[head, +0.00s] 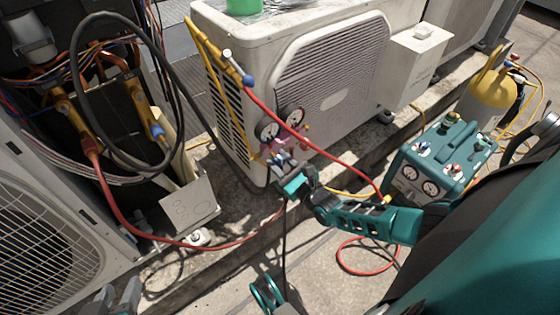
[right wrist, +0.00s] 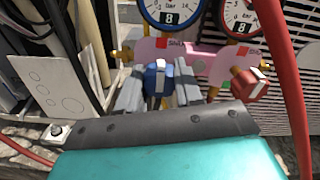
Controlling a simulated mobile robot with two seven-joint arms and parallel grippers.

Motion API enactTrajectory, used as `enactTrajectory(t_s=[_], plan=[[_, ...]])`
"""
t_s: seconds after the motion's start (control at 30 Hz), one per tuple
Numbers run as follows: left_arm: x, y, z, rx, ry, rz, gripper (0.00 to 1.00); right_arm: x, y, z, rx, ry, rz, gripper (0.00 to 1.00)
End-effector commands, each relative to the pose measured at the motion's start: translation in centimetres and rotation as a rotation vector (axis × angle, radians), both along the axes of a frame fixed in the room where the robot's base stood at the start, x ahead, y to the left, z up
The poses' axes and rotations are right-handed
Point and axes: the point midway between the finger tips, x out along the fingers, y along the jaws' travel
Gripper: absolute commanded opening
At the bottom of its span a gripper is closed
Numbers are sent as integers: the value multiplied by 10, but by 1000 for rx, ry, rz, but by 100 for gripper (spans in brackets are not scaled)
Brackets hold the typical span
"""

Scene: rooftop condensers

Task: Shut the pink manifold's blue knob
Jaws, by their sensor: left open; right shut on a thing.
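The pink manifold (head: 292,139) hangs in front of the white condenser's side, with two round gauges above it. In the right wrist view, the pink body (right wrist: 205,62) carries the blue knob (right wrist: 158,80) at left and a red knob (right wrist: 247,84) at right. My right gripper (right wrist: 158,92) is shut on the blue knob, one grey finger on each side. In the head view, my right gripper (head: 284,163) is at the manifold's lower front and mostly covers the blue knob. My left gripper (head: 112,300) is open and empty at the bottom left edge, partly cut off.
A red hose (head: 325,153) curves from the upper pipe past the manifold to the right. The white condenser (head: 325,85) stands behind. A teal recovery unit (head: 440,160) and yellow cylinder (head: 487,95) stand at right. An opened condenser with pipes and a black hose loop is at left.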

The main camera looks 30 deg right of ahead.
Motion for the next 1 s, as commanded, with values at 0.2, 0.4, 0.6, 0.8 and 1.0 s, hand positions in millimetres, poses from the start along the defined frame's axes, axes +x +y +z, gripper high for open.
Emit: enactTrajectory(t_s=[0.2,0.4,0.6,0.8,1.0], plan=[[0,0,0,0,-1,0,43,0,-3,-1,-2,4,-5,4],[2,0,1,0,-4,0,43,0,-3,-1,-2,3,-4,47],[3,0,2,0,-7,-1,43,0,-1,-1,-2,2,-2,60],[3,0,3,-1,-8,-1,43,-2,-1,0,-1,2,-1,60],[4,0,11,0,-12,2,43,-26,-3,1,0,6,-1,60]])
